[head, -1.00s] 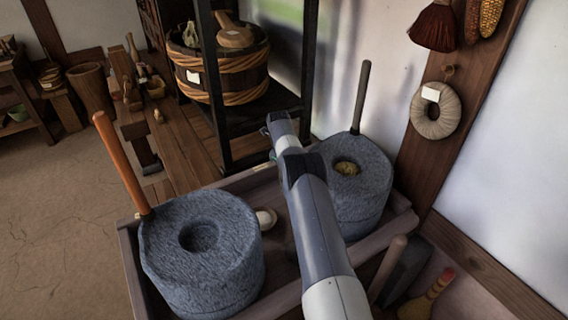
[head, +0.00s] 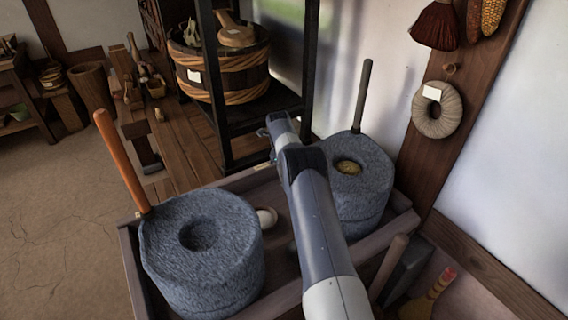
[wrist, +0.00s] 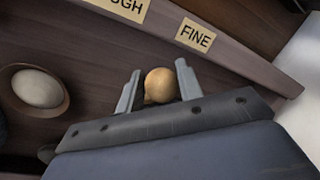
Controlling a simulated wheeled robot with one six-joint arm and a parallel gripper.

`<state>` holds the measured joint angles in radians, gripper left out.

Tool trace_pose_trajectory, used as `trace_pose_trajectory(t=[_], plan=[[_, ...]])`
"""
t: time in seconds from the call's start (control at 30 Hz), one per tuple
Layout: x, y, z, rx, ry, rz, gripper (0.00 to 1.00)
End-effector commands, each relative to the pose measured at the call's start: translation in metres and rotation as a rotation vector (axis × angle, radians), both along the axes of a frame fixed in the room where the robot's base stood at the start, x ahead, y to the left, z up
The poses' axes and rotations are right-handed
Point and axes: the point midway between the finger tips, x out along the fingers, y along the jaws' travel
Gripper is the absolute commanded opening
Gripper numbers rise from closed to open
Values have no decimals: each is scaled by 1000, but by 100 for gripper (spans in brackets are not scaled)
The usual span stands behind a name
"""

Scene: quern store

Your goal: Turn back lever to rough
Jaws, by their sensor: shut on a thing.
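In the wrist view, a round tan wooden knob (wrist: 160,85), which looks like the lever's end, sits between the two grey fingers of my gripper (wrist: 156,82). The gripper is shut on it. The lever's shaft is hidden behind the knob and gripper. A FINE label (wrist: 195,35) is on the wooden rail just beyond, slightly right of the knob. A partly cut-off label ending in "UGH" (wrist: 122,6) is further left on the rail. The knob looks nearer FINE.
A stone quern with an orange handle (head: 215,275) stands left of my arm, and another with a dark handle (head: 365,190) stands right. Both sit in a wooden tray (head: 128,260). A pale oval thing (wrist: 38,88) lies near the gripper's left. A black rack (head: 225,130) stands behind.

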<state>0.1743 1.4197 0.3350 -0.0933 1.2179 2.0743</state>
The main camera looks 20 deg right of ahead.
Motion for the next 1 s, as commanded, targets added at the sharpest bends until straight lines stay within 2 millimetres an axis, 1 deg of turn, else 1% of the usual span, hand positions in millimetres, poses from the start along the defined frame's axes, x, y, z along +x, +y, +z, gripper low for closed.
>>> trace_pose_trajectory(t=[0.6,0.8,1.0], plan=[[-27,26,1,-4,-3,524,0],[-34,31,1,-6,-4,646,0],[-39,33,1,-6,-5,720,0]])
